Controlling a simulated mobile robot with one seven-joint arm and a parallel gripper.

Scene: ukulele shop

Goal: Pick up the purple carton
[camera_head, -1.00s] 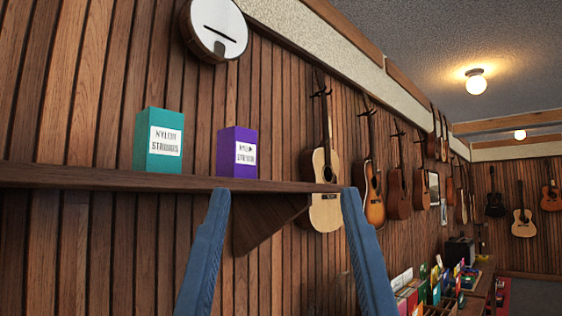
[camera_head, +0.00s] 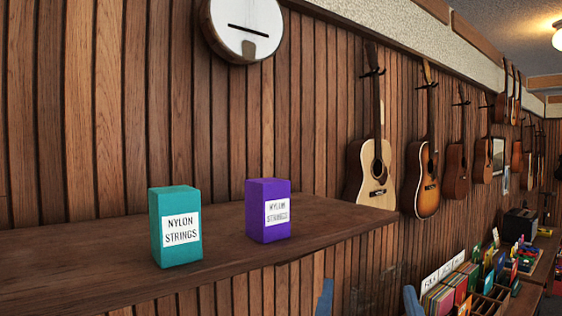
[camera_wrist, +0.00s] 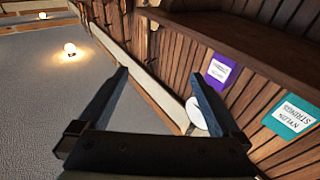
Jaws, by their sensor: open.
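The purple carton (camera_head: 268,211) stands upright on the wooden shelf (camera_head: 330,222), with a white label on its front. It also shows in the wrist view (camera_wrist: 219,71), upside down and to the right of the fingers. My gripper (camera_wrist: 157,73) is open and empty, its two blue fingers spread wide and apart from the carton. In the head view only the finger ends (camera_head: 368,298) show at the bottom edge, below the shelf and right of the carton.
A teal carton (camera_head: 176,226) labelled "Nylon Strings" stands left of the purple one, with a gap between them. A banjo (camera_head: 243,27) and several guitars (camera_head: 376,170) hang on the panelled wall. Record bins (camera_head: 490,290) stand at lower right.

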